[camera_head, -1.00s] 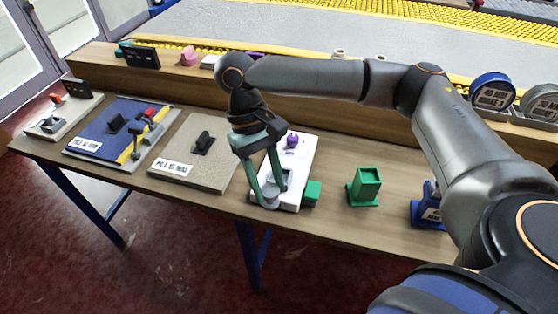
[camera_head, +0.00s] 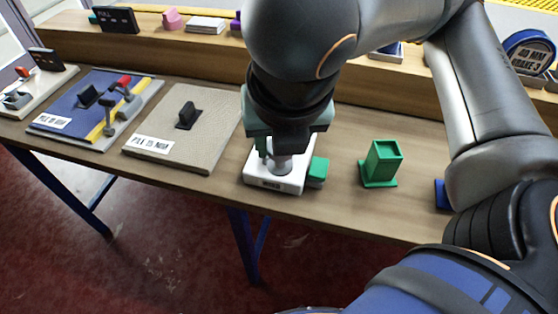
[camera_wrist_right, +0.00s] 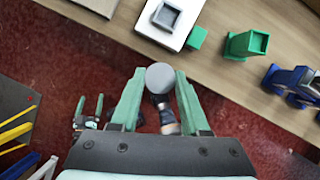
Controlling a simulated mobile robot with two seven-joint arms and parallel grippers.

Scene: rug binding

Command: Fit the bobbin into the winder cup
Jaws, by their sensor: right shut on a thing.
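The grey bobbin (camera_wrist_right: 160,77) is between the two teal fingers of my right gripper (camera_wrist_right: 158,84), which is shut on it. The square winder cup (camera_wrist_right: 167,17) shows in the wrist view at the top, empty and apart from the bobbin. A second teal gripper (camera_wrist_right: 89,104), apparently my left one, shows small and low in the wrist view, fingers apart and empty.
A green block (camera_head: 317,172) adjoins the winder's right side. A green open-topped holder (camera_head: 382,163) stands farther right, with bare table between. A beige board (camera_head: 150,130) lies to the left. The table's front edge is close to the winder. A wooden ledge runs behind.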

